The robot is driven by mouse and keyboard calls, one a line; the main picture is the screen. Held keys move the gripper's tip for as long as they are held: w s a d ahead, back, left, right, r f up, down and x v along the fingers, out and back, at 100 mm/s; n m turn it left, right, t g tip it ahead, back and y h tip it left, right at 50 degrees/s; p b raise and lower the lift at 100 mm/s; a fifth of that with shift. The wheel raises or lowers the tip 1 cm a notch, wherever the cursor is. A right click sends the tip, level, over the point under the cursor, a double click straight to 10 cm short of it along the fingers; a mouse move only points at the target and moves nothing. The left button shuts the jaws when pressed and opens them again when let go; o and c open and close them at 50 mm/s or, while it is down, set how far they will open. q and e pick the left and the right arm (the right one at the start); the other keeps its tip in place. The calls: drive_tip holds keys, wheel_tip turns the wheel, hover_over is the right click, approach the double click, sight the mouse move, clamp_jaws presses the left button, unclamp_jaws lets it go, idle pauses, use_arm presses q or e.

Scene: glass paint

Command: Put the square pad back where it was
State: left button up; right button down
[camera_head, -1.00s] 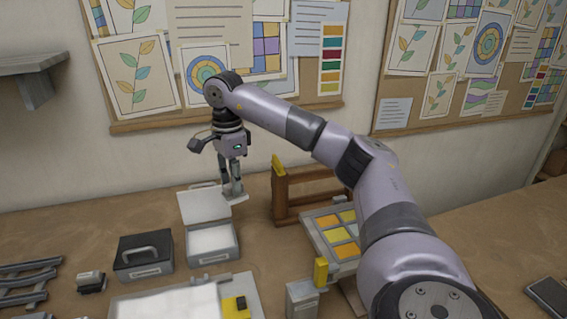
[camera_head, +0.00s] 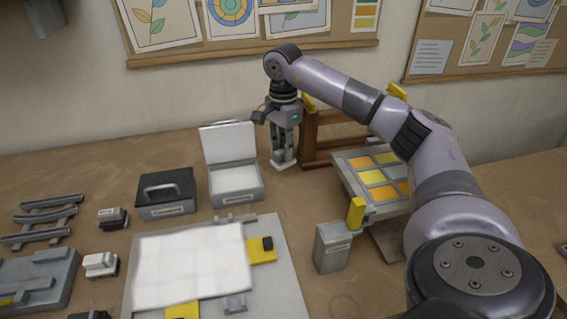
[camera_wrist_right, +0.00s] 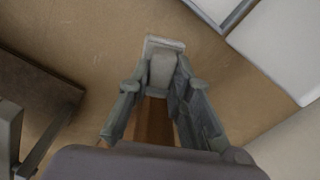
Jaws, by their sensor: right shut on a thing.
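My right gripper (camera_head: 284,156) points down just right of the open box, in front of the wooden frame. It is shut on a small pale grey piece, which looks like the square pad (camera_head: 283,166). In the right wrist view the fingers (camera_wrist_right: 163,85) sit on both sides of its grey block, and the pad's flat pale edge (camera_wrist_right: 165,42) shows beyond them. I cannot tell whether the pad touches the table. The open box (camera_head: 236,197) has a white lining and a raised lid. My left gripper is not in view.
A black case (camera_head: 166,190) with a handle stands left of the open box. The wooden frame (camera_head: 310,135) and a palette of coloured squares (camera_head: 375,177) stand to the right. A white-sheeted board (camera_head: 275,290) and a grey canister (camera_head: 332,247) are in front. Bare table lies behind the boxes.

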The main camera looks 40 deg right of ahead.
sight(283, 163)
drive_tip(key=shift+f, duration=0.75)
wheel_tip(283, 163, down, 3)
drive_tip(key=shift+f, duration=0.35)
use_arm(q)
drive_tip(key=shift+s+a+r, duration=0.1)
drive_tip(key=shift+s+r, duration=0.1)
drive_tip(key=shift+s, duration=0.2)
use_arm(e)
drive_tip(key=shift+f, duration=0.15)
drive_tip(key=c, duration=1.5)
unclamp_jaws()
drive_tip(key=shift+o, duration=0.2)
